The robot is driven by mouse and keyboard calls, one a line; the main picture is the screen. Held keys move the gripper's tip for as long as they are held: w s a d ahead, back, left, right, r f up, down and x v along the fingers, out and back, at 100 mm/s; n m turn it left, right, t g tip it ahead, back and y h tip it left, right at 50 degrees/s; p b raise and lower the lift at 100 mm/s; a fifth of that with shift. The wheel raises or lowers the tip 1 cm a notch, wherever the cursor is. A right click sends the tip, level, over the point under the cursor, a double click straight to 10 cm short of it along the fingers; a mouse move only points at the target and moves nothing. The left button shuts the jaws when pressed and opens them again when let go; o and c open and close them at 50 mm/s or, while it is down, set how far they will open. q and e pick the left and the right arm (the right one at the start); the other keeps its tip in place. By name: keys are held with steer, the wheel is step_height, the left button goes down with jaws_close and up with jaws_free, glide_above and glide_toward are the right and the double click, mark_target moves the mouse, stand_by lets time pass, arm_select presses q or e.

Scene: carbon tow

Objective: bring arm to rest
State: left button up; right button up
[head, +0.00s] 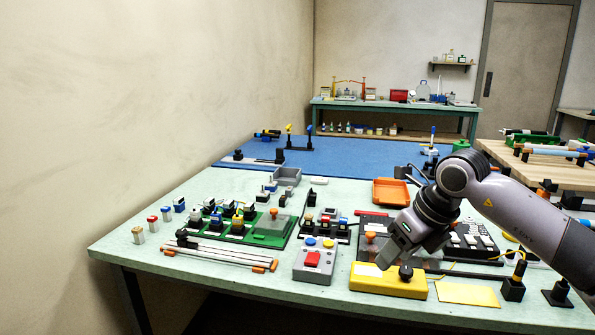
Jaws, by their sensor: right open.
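My right arm comes in from the right edge and bends down over the table (215,275). My right gripper (386,261) points down and to the left, just above or behind a yellow box with a black knob (365,286). I cannot tell whether it touches the box. Its jaws are open and nothing shows between them. The gripper and wrist hide part of the dark board (470,240) behind them. My left arm and left gripper are not in view.
A grey button box (314,262) stands left of the yellow box. A green board (270,232) with several blocks lies further left. A yellow sheet (467,295) and a black stand (513,289) are on the right. An orange tray (391,192) lies behind. The blue mat (350,157) is mostly clear.

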steer(key=s+a+f+m+y+p, duration=0.1)
steer(key=s+a+m+y+p, duration=0.15)
steer(key=s+a+y, duration=0.45)
steer(key=s+a+m+y+p, duration=0.1)
steer(key=s+a+m+y, duration=0.3)
steer(key=a+y, duration=0.55)
steer(key=s+d+f+m+t+h+p, duration=0.15)
steer(key=d+f+m+t+h, duration=0.45)
steer(key=m, duration=0.7)
steer(key=d+f+m+t+h+p, duration=0.2)
steer(key=d+f+m+t+h, duration=0.35)
steer(key=m, duration=0.65)
steer(key=s+d+f+m+g+h, duration=0.2)
steer(key=s+d+f+m+h, duration=0.1)
steer(key=s+f, duration=0.3)
steer(key=s+d+f+m+g+h+p, duration=0.1)
steer(key=s+d+f+m+g+h, duration=0.1)
steer(key=s, duration=0.6)
step_height(320, 180, down, 4)
steer(key=d+m+h, duration=0.1)
steer(key=d+m, duration=0.1)
steer(key=m, duration=0.1)
steer(key=shift+s+d+g, duration=0.15)
steer(key=shift+s+g, duration=0.15)
steer(key=shift+g, duration=0.05)
